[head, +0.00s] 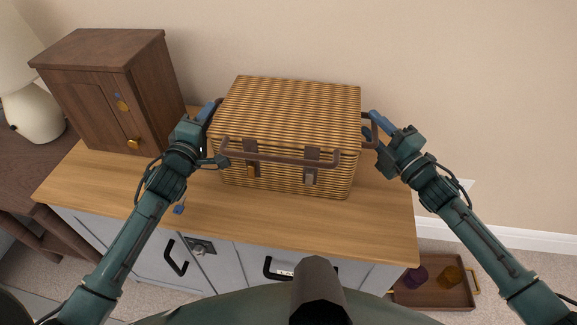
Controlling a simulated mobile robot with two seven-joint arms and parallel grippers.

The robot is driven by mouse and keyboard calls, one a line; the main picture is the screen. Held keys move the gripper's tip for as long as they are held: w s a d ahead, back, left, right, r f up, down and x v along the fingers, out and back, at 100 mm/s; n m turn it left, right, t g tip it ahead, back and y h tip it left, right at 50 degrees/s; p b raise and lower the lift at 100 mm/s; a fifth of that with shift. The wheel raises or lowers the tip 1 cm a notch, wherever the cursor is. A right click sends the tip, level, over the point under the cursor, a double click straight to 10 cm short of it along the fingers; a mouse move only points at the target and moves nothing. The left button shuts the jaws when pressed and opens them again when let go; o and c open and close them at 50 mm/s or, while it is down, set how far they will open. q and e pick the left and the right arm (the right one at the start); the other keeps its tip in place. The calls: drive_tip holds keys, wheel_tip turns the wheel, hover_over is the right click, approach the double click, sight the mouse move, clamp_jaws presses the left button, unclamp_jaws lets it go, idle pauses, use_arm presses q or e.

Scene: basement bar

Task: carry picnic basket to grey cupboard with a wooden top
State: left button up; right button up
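The woven picnic basket (290,105) stands upright, lid closed, on the wooden top (385,225) of the grey cupboard (225,262). A brown handle and two latches are on its front, and brown handles are at its left and right ends. My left gripper (213,135) is at the basket's left end beside that handle, its fingers spread apart. My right gripper (371,127) is at the right-end handle. Its fingers overlap the handle in view, so I cannot tell whether they are closed on it.
A dark wooden cabinet (90,95) stands on the left of the top, near a white lamp (35,110) on a dark table. A wooden tray (435,292) with a purple and an amber item is on the floor at right. The wall is close behind.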

use_arm(q)
drive_tip(key=shift+s, duration=0.1)
drive_tip(key=s+a, duration=0.1)
drive_tip(key=s, duration=1)
drive_tip(key=shift+s+a, duration=0.3)
drive_tip(key=shift+s, duration=0.05)
use_arm(e)
drive_tip(key=v, duration=1.2)
use_arm(q)
drive_tip(key=shift+r, duration=0.1)
